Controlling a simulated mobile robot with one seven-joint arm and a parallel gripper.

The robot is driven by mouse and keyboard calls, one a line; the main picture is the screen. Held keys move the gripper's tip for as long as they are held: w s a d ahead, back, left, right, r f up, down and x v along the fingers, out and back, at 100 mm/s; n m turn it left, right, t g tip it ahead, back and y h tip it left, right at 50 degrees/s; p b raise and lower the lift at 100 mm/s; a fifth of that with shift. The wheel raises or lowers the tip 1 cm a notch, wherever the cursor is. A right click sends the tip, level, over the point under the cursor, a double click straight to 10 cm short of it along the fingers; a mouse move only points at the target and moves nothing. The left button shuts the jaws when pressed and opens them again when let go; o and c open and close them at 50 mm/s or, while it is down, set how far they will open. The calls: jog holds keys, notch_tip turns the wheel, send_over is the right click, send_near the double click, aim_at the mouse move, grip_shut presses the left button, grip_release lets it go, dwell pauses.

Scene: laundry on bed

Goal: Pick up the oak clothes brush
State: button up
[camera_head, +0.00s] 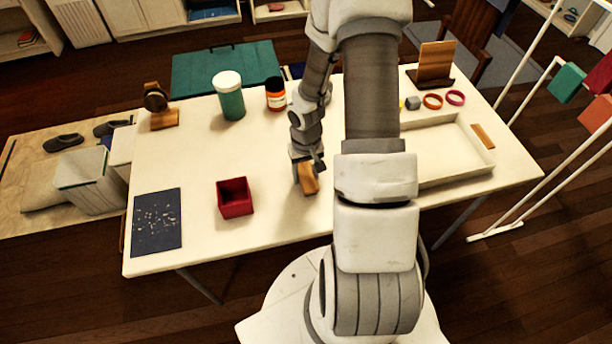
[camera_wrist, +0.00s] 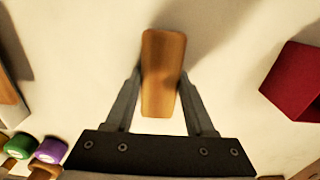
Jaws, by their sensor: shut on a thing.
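The oak clothes brush (camera_head: 308,179) is a small orange-brown wooden block near the middle of the white table. In the wrist view the brush (camera_wrist: 162,75) stands lengthwise between the two fingers, with its far end reaching past the fingertips. My gripper (camera_wrist: 160,85) is shut on it, one finger against each long side. In the head view my gripper (camera_head: 307,165) is above the brush, and my arm hides part of the table around it. A shadow lies beside the brush; I cannot tell whether it touches the table.
A red open box (camera_head: 235,198) stands left of the brush. A dark speckled sheet (camera_head: 157,222) lies farther left. A green jar (camera_head: 229,96) and an orange-and-black jar (camera_head: 275,94) stand behind. A shallow white tray (camera_head: 455,178) is at the right.

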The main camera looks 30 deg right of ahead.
aim_at(306, 173)
grip_shut()
jog(key=shift+r, duration=0.1)
jog(key=shift+r, duration=0.55)
notch_tip(306, 173, up, 3)
jog(key=shift+f+p, duration=0.2)
jog(key=shift+p, duration=0.3)
jog(key=s+d+r+p, duration=0.2)
jog(key=s+d+r, duration=0.5)
jog(key=s, duration=0.2)
jog(key=shift+d, duration=0.35)
jog(key=o, duration=0.6)
grip_release()
jog(key=shift+w, duration=0.1)
jog(key=c, duration=0.5)
